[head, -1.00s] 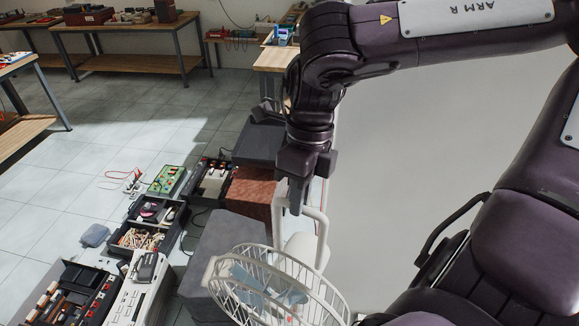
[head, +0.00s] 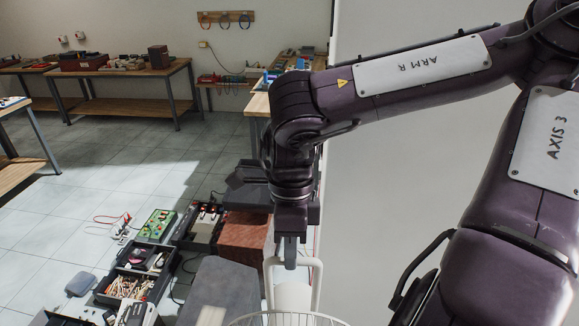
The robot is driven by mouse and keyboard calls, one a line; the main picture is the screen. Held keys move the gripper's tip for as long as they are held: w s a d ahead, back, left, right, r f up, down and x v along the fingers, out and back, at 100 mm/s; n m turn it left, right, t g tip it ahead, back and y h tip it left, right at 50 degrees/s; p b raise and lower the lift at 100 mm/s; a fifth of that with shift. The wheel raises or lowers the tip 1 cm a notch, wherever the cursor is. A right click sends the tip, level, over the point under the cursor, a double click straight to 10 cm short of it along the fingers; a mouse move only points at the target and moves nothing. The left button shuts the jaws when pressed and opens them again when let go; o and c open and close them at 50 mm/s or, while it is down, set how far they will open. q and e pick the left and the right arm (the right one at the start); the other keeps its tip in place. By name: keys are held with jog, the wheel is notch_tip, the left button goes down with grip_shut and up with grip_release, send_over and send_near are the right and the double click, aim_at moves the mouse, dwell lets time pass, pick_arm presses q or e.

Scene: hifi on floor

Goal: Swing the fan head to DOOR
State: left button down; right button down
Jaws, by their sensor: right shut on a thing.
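The white fan shows at the bottom centre of the head view. Its wire cage (head: 286,319) is mostly cut off by the lower edge, with only the top rim visible. A white bracket or handle (head: 316,285) rises behind the cage. My right gripper (head: 290,262) points down at the top of this white frame and is shut on it. The fingers hide part of the frame. No DOOR marking is readable. My left gripper is not in view.
A grey block (head: 222,292) and a reddish-brown box (head: 243,237) stand left of the fan. Electronics and open trays (head: 130,285) cover the floor further left. Workbenches (head: 125,75) stand at the back. A plain pale wall (head: 400,150) is on the right.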

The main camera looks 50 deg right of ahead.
jog(key=c, duration=1.4)
grip_release()
notch_tip(320, 180, up, 8)
jog(key=w+d+b, duration=0.1)
jog(key=shift+f, duration=0.2)
jog(key=shift+f, duration=0.1)
